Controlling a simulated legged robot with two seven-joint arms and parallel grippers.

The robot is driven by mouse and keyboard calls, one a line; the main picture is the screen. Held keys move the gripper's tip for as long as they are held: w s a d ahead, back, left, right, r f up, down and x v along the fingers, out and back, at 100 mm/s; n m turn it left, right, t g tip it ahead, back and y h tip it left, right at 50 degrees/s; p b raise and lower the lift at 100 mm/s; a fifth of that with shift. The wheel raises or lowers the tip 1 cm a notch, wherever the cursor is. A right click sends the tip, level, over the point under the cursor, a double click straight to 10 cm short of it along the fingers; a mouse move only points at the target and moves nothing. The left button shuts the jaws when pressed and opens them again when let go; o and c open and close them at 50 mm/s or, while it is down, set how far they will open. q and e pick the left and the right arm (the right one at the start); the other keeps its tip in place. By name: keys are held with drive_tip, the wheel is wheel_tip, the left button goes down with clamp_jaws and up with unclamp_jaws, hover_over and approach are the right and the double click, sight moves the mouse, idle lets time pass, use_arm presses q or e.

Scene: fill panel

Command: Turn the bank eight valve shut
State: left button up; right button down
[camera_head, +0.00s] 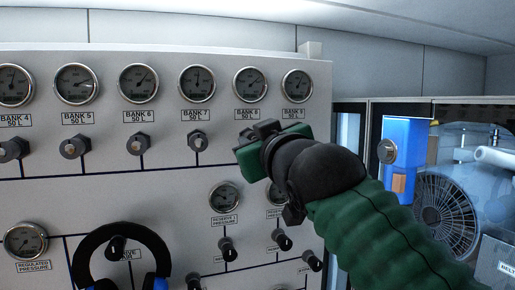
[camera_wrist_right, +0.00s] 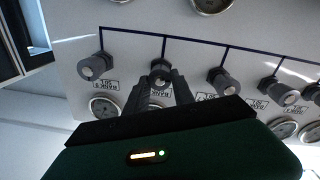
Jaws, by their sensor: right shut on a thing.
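The bank eight valve (camera_wrist_right: 160,67) is a dark grey knob on a blue pipe line, second from the left in the right wrist view, which shows the panel upside down. My right gripper (camera_wrist_right: 161,82) has its two dark fingers on either side of it and is shut on it. In the head view my right gripper (camera_head: 250,137) is in front of the panel below the bank 8 gauge (camera_head: 249,84), and it hides the valve. How far the valve is turned cannot be told. My left gripper is not in view.
The bank 7 valve (camera_head: 197,140) and bank 9 valve (camera_wrist_right: 95,67) stand close on either side. Black-and-blue ear defenders (camera_head: 95,240) hang on the lower panel. A blue box (camera_head: 405,140) and a fan (camera_head: 446,214) are to the right.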

drive_tip(key=m, duration=1.2)
drive_tip(key=m+g+b, duration=0.1)
drive_tip(key=m, duration=0.5)
drive_tip(key=shift+w+d+r+m, duration=0.1)
drive_tip(key=shift+d+r+m, duration=0.05)
drive_tip(key=shift+d+m, duration=0.15)
idle(0.4)
